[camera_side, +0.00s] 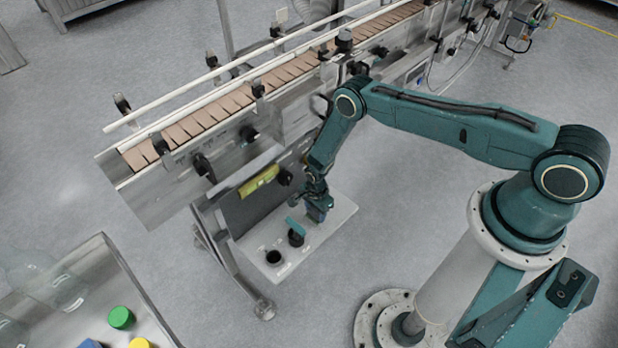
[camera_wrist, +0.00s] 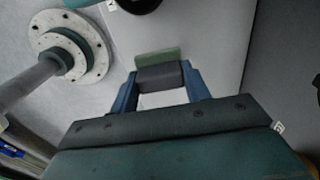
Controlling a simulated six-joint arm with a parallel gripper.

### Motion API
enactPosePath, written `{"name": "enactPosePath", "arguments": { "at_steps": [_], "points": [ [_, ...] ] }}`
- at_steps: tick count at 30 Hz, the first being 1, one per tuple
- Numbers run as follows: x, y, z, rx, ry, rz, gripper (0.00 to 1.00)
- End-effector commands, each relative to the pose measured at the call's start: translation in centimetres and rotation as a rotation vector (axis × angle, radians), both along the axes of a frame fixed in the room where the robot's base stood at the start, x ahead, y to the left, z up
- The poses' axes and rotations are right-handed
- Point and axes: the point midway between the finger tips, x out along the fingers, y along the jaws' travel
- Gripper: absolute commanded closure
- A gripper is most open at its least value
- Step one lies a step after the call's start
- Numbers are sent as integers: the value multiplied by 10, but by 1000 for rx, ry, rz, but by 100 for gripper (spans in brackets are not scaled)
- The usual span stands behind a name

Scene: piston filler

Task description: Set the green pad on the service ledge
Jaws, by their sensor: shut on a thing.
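The green pad (camera_wrist: 158,55) shows in the wrist view as a muted green strip with a dark grey block (camera_wrist: 160,77) behind it, between my blue fingers. My gripper (camera_wrist: 160,84) is shut on it. In the side view my gripper (camera_side: 316,207) points down low over the light grey ledge (camera_side: 322,232) below the conveyor. I cannot tell whether the pad touches the ledge.
A second black cup-like fixture (camera_side: 274,257) stands near the ledge's front left, with small white labels around. The conveyor (camera_side: 230,102) runs above and behind. A yellow part (camera_side: 258,181) hangs beneath it. A table with a green cap (camera_side: 121,317) is at lower left. The ledge's right part is bare.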

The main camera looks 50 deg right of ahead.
Motion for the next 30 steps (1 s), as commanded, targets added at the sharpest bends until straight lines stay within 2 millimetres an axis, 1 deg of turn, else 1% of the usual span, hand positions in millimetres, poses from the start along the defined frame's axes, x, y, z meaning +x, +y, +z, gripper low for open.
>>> {"name": "enactPosePath", "arguments": {
  "at_steps": [9,12,27,28,29,30],
  "points": [
    [-1,0,-27,0,1,0,71],
    [-1,0,-33,0,0,0,71],
    [-1,0,-39,0,1,0,71],
    [-1,0,-39,0,2,0,49],
    [-1,0,-38,0,2,0,43],
    [-1,0,-38,0,1,0,36]
  ]
}}
